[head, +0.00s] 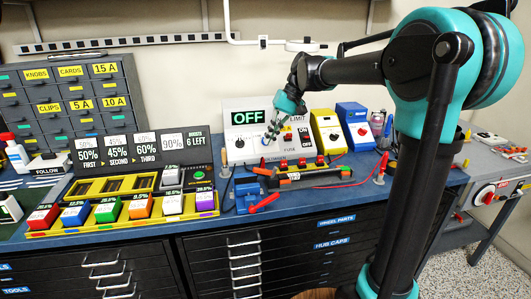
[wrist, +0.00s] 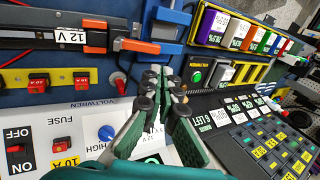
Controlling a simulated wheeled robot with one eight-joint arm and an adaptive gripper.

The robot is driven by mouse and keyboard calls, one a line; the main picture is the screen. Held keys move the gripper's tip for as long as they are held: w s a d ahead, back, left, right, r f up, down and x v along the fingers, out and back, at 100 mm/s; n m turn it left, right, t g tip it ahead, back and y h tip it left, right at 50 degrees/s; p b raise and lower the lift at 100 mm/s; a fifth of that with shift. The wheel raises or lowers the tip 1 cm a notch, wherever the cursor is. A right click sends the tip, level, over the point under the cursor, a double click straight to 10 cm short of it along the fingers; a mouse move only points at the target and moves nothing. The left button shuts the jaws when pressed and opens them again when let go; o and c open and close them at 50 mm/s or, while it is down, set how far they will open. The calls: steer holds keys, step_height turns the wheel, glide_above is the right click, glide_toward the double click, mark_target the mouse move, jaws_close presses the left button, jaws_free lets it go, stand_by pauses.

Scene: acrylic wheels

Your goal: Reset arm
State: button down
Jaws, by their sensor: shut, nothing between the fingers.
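My gripper (head: 269,138) is shut and empty in the head view. It hangs over the bench in front of the white panel with the "OFF" display (head: 247,117). In the wrist view my gripper (wrist: 160,82) shows its fingers together with nothing between them. My teal and black arm (head: 431,60) reaches in from the right side of the head view. The fingertips look apart from the things below, though the exact height is hard to tell.
A yellow-edged tray (head: 120,221) with several coloured blocks stands left on the blue bench. A grey drawer cabinet (head: 70,98) is behind it. Yellow (head: 327,132) and blue (head: 355,125) units stand right of the panel. A red-tipped probe (head: 263,203) lies near the bench's front edge.

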steer(key=s+d+f+t, duration=0.1)
steer(key=s+d+f, duration=0.1)
steer(key=d+f, duration=0.2)
steer(key=s+d+f+m+t+h, duration=0.1)
steer(key=s+d+f, duration=0.2)
steer(key=d+f, duration=0.1)
steer(key=s+d+f+m+t+h, duration=0.1)
steer(key=s+d+f, duration=0.2)
steer(key=d, duration=0.2)
steer(key=shift+d+f, duration=0.35)
steer(key=shift+f, duration=0.05)
steer(key=s+d+f+m+t+h, duration=0.1)
steer(key=s+d+f+t+h, duration=0.1)
steer(key=s+d+f, duration=0.7)
steer(key=s+f+h, duration=0.1)
steer(key=s+f, duration=0.2)
steer(key=shift+s+f+t, duration=0.2)
steer(key=shift+s+t, duration=0.1)
steer(key=shift+d, duration=0.1)
